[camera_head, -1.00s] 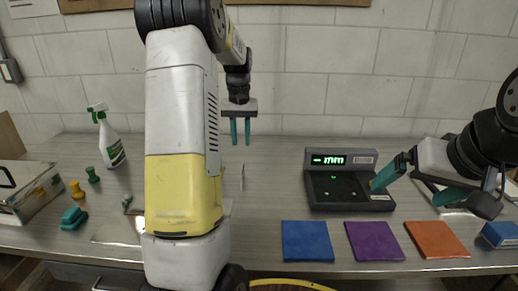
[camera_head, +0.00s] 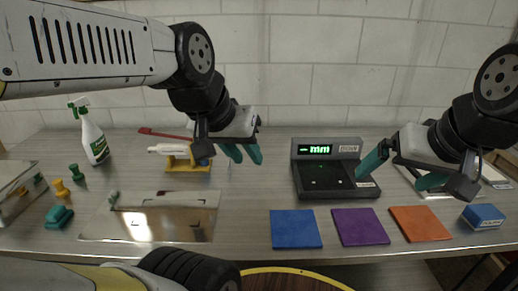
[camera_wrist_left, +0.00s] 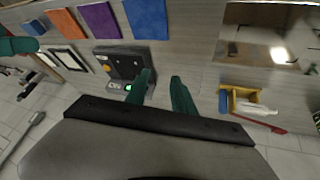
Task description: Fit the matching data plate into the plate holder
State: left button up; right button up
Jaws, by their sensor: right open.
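I cannot tell a data plate or a plate holder for certain in either view. Flat blue (camera_head: 296,229), purple (camera_head: 360,227) and orange (camera_head: 420,223) squares lie in a row along the table's front. Framed pale sheets lie at the right, partly behind my right gripper; they show in the left wrist view (camera_wrist_left: 66,58). A shiny metal panel (camera_head: 175,222) lies at the left front. My left gripper (camera_head: 242,154) is open and empty above the table, left of the black gauge. My right gripper (camera_head: 403,172) is open beside the gauge's right side, with nothing visible between its fingers.
The black gauge (camera_head: 311,184) has a lit green display. A yellow stand (camera_head: 187,165) with a white tube is behind the metal panel. A spray bottle (camera_head: 94,138), yellow and green pegs and a teal block (camera_head: 59,217) are left. A blue box (camera_head: 482,216) is far right.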

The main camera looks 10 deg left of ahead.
pick_arm(q)
jog(key=w+a+g, duration=0.1)
jog(key=w+a, duration=0.1)
jog(key=w, duration=0.4)
jog(key=n+g+y, duration=0.2)
jog(key=n+g, duration=0.1)
jog(key=g, duration=0.1)
send_over(229, 160)
jog(key=s+d, duration=0.5)
notch_tip(229, 160, down, 8)
jog(key=shift+n+g, duration=0.3)
jog(key=shift+g, duration=0.3)
jog(key=w+a+f, duration=0.1)
jog(key=f, duration=0.1)
jog(key=w+a+f, duration=0.2)
jog(key=f, duration=0.1)
jog(key=w+a+f, duration=0.2)
jog(key=f, duration=0.1)
jog(key=shift+w+f, duration=0.1)
jog(key=shift+f, duration=0.05)
notch_tip(229, 160, down, 8)
jog(key=shift+r, duration=0.15)
jog(key=shift+c, duration=0.2)
grip_shut()
